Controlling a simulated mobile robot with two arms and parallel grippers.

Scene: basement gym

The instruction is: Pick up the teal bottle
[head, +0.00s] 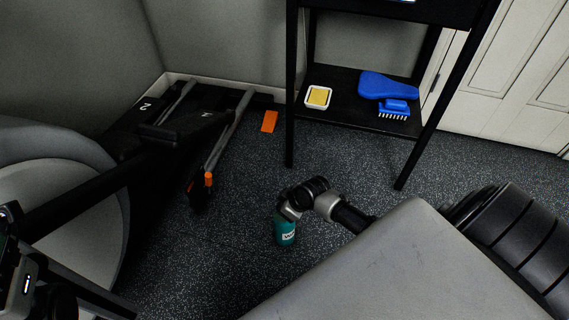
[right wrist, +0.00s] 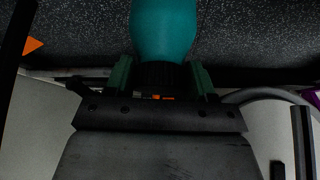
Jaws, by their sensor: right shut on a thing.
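The teal bottle (head: 286,236) is upright on or just above the dark speckled floor, with a pale label on its side; I cannot tell whether its base touches the floor. My right gripper (head: 288,211) comes down on it from above and hides its top. In the right wrist view, the fingers of my right gripper (right wrist: 163,77) are shut on the bottle's dark cap or neck, and the bottle's teal body (right wrist: 164,30) extends beyond them. My left gripper's fingers are not in view.
A black stand has a lower shelf (head: 345,113) holding a yellow sponge on a white tray (head: 318,97), a blue dustpan (head: 387,87) and a blue brush (head: 394,107). An orange flat piece (head: 270,121) lies on the floor. Dark equipment (head: 178,132) stands at left.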

